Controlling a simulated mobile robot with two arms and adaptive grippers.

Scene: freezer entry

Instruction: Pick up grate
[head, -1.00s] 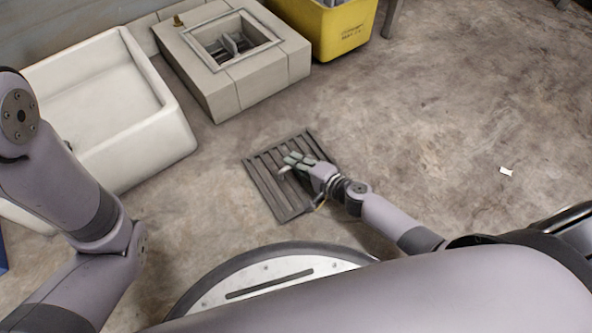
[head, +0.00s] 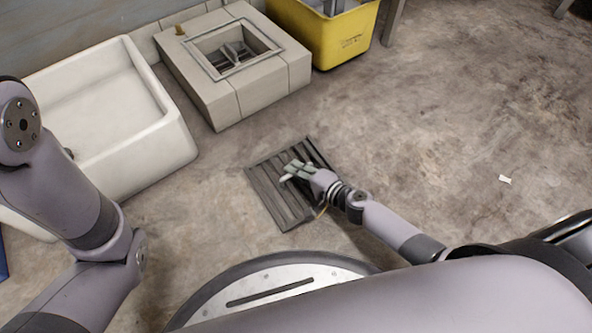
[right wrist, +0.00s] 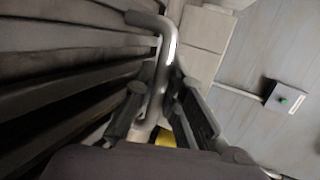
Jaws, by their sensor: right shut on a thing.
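The grate (head: 272,200) is a dark slatted panel in the middle of the head view, low over or on the concrete floor; I cannot tell whether it is clear of the floor. My right gripper (head: 291,171) is over its middle. In the right wrist view the gripper (right wrist: 158,118) is shut on the grate's bent metal handle (right wrist: 160,50), with the dark slats (right wrist: 60,95) to the left. My left gripper is out of view; only my left arm shows.
A concrete block with a square framed opening (head: 285,75) stands behind the grate. A white basin (head: 165,150) is at the left and a yellow bin (head: 325,45) at the back. A small white scrap (head: 505,179) lies on the right floor, which is otherwise open.

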